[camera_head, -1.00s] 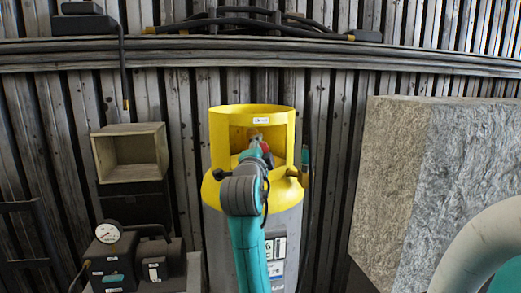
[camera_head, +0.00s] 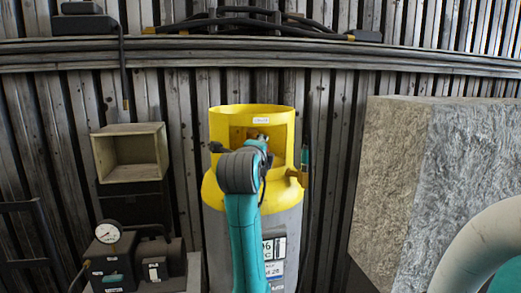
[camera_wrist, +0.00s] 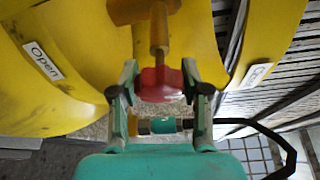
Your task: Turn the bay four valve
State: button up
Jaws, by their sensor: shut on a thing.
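The valve is a red knob (camera_wrist: 160,84) on a brass stem (camera_wrist: 158,30), inside the yellow collar (camera_head: 285,120) of a grey cylinder (camera_head: 285,225). In the wrist view, my gripper (camera_wrist: 160,90) has one finger on each side of the red knob and is shut on it. The yellow collar (camera_wrist: 50,100) fills the left of that view and carries an "Open" label (camera_wrist: 43,61). A second label (camera_wrist: 257,74) at right is too oblique to read. In the head view, my arm reaches into the collar opening and hides the knob and most of my gripper.
A box with a pressure gauge (camera_head: 108,231) and an open-fronted box (camera_head: 130,155) stand left of the cylinder. A large rough stone-like block (camera_head: 420,185) stands at right, with a thick pale pipe (camera_head: 480,250) before it. A ribbed wall is close behind.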

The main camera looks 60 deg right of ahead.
dwell(0.3)
jog(key=o, duration=1.2)
jog(key=shift+c, duration=0.2)
jog(key=v, duration=1.2)
